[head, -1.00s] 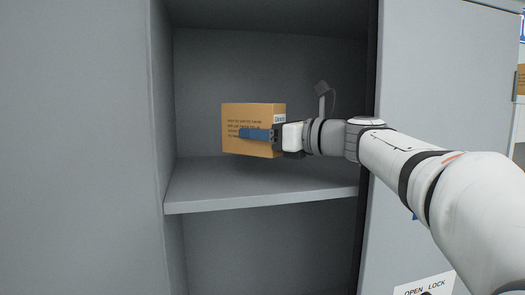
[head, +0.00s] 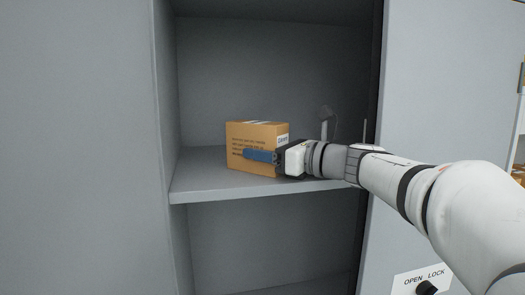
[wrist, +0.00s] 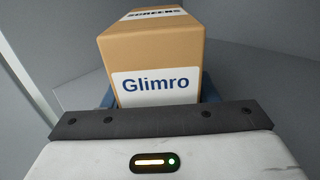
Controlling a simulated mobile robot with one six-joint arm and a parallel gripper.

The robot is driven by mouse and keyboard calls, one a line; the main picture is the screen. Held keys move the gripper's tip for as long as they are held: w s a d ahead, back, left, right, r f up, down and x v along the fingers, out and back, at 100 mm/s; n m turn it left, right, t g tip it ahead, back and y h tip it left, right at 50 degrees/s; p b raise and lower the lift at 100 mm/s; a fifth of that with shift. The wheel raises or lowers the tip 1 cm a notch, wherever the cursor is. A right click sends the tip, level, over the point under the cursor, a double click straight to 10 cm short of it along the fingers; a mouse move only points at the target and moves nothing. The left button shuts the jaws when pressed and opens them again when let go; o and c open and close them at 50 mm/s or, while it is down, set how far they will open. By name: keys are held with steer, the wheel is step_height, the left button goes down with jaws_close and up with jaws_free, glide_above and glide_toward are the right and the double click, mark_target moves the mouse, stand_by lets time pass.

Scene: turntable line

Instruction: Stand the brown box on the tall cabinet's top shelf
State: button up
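The brown box (head: 255,135) is upright inside the tall grey cabinet, at or just above its shelf (head: 250,190); I cannot tell whether its base touches. My gripper (head: 260,155) reaches in from the right, with a blue finger across the box's front face. In the wrist view the box (wrist: 150,55) sits between the blue fingers (wrist: 155,98), its white "Glimro" label facing my gripper. My gripper is shut on the box. The far finger is hidden behind the box in the head view.
The cabinet's left wall (head: 165,100) and open right door (head: 440,90) flank the opening. My arm passes in front of the right side. The shelf is bare left of the box. An open compartment (head: 270,240) lies below.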

steer(key=o, duration=0.4)
steer(key=shift+r, duration=0.2)
steer(key=b+v, duration=0.2)
steer(key=v, duration=0.5)
steer(key=shift+d, duration=0.2)
steer(key=shift+s+r, duration=0.1)
